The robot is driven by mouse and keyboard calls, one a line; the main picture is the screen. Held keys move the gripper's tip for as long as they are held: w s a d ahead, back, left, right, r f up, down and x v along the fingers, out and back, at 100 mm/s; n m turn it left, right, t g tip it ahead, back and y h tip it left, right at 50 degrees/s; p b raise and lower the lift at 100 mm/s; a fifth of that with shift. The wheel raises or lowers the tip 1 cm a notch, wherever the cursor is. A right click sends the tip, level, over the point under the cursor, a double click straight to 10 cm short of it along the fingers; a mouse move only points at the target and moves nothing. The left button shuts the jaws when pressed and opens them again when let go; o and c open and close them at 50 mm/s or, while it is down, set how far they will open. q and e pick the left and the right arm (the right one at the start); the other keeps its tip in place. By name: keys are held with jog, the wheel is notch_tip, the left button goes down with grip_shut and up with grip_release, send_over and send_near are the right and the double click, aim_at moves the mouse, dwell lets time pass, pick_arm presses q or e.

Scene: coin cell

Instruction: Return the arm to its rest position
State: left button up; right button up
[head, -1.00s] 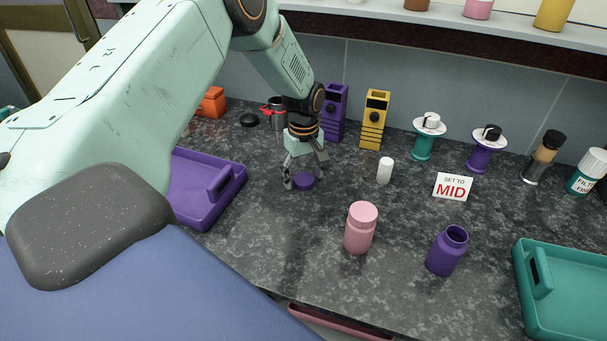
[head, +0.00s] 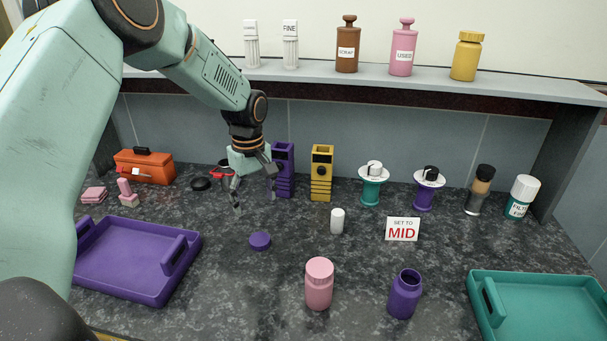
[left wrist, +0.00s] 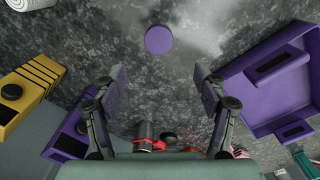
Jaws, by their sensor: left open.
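My left gripper (head: 255,190) is open and empty above the counter, with its arm coming in from the left. The purple lid (head: 260,240) lies flat on the counter just below and in front of the fingertips, apart from them. In the left wrist view the lid (left wrist: 159,40) lies beyond the two spread fingers (left wrist: 158,90). The open purple bottle (head: 404,293) stands upright without a lid at the front. The closed pink bottle (head: 319,283) stands to its left. My right gripper is not in view.
A purple tray (head: 130,290) is at the left, a teal tray (head: 535,285) at the right. Purple (head: 283,172) and yellow (head: 321,175) holders stand behind the gripper. A white vial (head: 337,221) and a MID sign (head: 402,229) stand mid-counter. A shelf (head: 380,82) with bottles overhangs the back.

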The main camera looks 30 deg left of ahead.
aim_at(259, 240)
pick_arm(q)
jog(key=shift+w+f, duration=0.1)
notch_tip(259, 240, down, 12)
jog(key=shift+f+b, duration=0.15)
jog(key=shift+b, duration=1)
notch_tip(259, 240, up, 3)
jog(key=shift+f+p, duration=0.1)
jog(key=shift+p, duration=0.3)
jog(key=shift+r, duration=0.65)
jog(key=shift+f, duration=0.2)
